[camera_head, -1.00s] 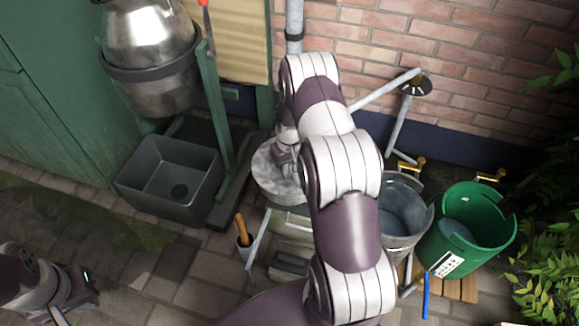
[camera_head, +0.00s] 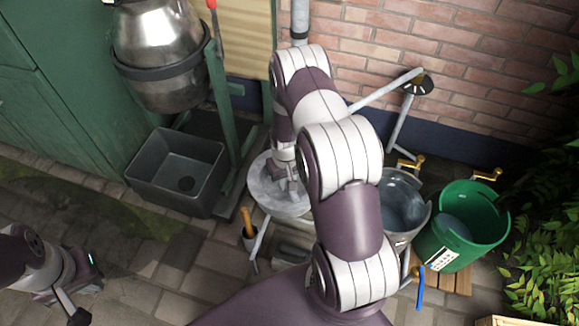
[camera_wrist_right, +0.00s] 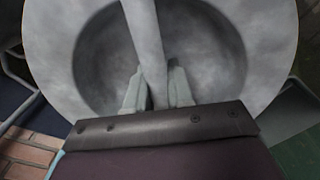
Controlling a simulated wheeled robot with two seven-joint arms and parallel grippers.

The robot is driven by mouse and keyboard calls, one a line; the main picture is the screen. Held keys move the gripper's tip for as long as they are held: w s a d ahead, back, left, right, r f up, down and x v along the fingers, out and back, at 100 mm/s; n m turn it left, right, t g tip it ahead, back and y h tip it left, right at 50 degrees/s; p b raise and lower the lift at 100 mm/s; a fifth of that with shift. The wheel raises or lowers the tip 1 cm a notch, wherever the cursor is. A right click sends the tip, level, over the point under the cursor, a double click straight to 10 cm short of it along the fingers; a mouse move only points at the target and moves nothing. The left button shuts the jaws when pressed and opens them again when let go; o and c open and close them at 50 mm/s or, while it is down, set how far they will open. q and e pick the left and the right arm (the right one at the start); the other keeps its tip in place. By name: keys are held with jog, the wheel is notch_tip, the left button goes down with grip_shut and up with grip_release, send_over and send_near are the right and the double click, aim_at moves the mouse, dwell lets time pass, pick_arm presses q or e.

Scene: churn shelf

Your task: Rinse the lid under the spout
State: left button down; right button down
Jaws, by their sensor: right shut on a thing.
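The lid is a round grey metal disc with a bar handle. In the head view the lid (camera_head: 268,197) is partly hidden by my right arm. In the right wrist view the lid (camera_wrist_right: 270,45) fills most of the picture, its recessed middle facing the camera. My right gripper (camera_wrist_right: 156,88) is shut on the lid's bar handle; it also shows in the head view (camera_head: 291,181). A slanting grey pipe (camera_head: 385,91), perhaps the spout, lies right of the lid, partly behind my arm. My left gripper (camera_head: 88,290) is at the lower left, away from the lid; its fingers are unclear.
A dark grey basin (camera_head: 150,182) stands left of the lid, below a steel churn (camera_head: 160,45) in a green frame. A metal bucket (camera_head: 405,205) and a green tub (camera_head: 462,225) stand at right near brass taps (camera_head: 488,174).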

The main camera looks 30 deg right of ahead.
jog(key=s+a+p, duration=0.1)
jog(key=s+a+r+p, duration=0.1)
jog(key=a, duration=0.1)
jog(key=s+a+p, duration=0.1)
jog(key=shift+s+a+r, duration=0.15)
jog(key=shift+s+a, duration=0.55)
